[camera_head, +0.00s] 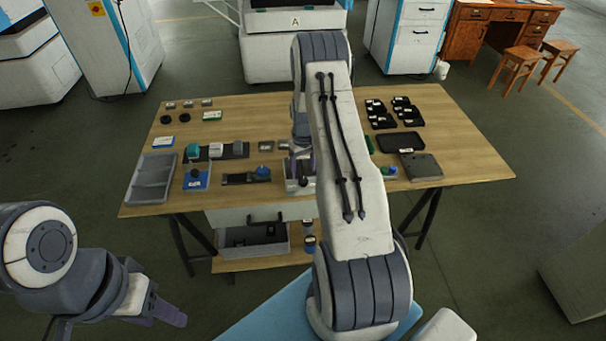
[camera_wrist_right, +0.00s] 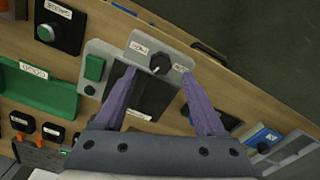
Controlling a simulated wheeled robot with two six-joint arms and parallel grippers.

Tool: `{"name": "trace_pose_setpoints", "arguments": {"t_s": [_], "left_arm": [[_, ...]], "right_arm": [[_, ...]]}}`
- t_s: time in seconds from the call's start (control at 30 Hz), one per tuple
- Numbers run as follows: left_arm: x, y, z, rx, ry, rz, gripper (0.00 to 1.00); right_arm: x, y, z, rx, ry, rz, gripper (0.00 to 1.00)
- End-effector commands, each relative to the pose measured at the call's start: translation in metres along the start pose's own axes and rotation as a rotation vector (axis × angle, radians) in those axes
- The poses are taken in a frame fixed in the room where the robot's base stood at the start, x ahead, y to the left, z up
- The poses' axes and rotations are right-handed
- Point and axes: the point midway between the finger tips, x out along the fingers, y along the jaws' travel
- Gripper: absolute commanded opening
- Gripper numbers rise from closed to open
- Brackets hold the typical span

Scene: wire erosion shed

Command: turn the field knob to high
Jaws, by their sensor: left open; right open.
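A black round knob (camera_wrist_right: 161,63) sits on a light grey panel in the right wrist view, with small white labels to either side, too small to read surely. I take it to be the field knob; its pointer direction is unclear. My right gripper (camera_wrist_right: 158,76) is open, its purple fingers on either side of the knob in that view; I cannot tell whether they touch it. In the head view my right arm hides most of this gripper and the knob. My left gripper (camera_head: 172,314) is open and empty at the lower left, away from the table.
The wooden table (camera_head: 240,110) carries a grey tray (camera_head: 152,178), a blue box (camera_head: 197,179) and black trays (camera_head: 400,141).

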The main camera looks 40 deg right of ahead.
Motion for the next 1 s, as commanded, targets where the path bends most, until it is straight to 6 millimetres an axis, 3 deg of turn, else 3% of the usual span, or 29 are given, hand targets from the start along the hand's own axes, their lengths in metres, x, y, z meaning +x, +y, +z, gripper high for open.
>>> {"name": "trace_pose_setpoints", "arguments": {"t_s": [0.1,0.3,0.63,0.8,0.83,1.0], "left_arm": [[-0.008,0.001,-0.001,0.0,0.0,0.0,0.5],[-0.012,0.001,-0.001,-0.001,0.0,0.0,0.5],[-0.011,0.001,-0.001,-0.001,0.0,0.0,0.5],[-0.011,0.001,-0.001,-0.001,0.0,0.0,0.5],[-0.011,0.001,-0.001,-0.001,0.0,0.0,0.5],[-0.011,0.001,-0.001,-0.001,0.0,0.0,0.5]], "right_arm": [[0.019,-0.001,0.001,0.0,-0.003,-0.001,0.72],[0.039,-0.001,0.0,0.0,0.0,0.0,0.72],[0.042,0.0,0.0,0.0,0.002,0.0,0.72],[0.042,0.0,0.0,0.0,0.001,0.0,0.07],[0.042,0.0,0.0,0.0,0.001,0.0,0.0],[0.042,0.0,0.0,0.005,0.001,0.0,0.0]]}}
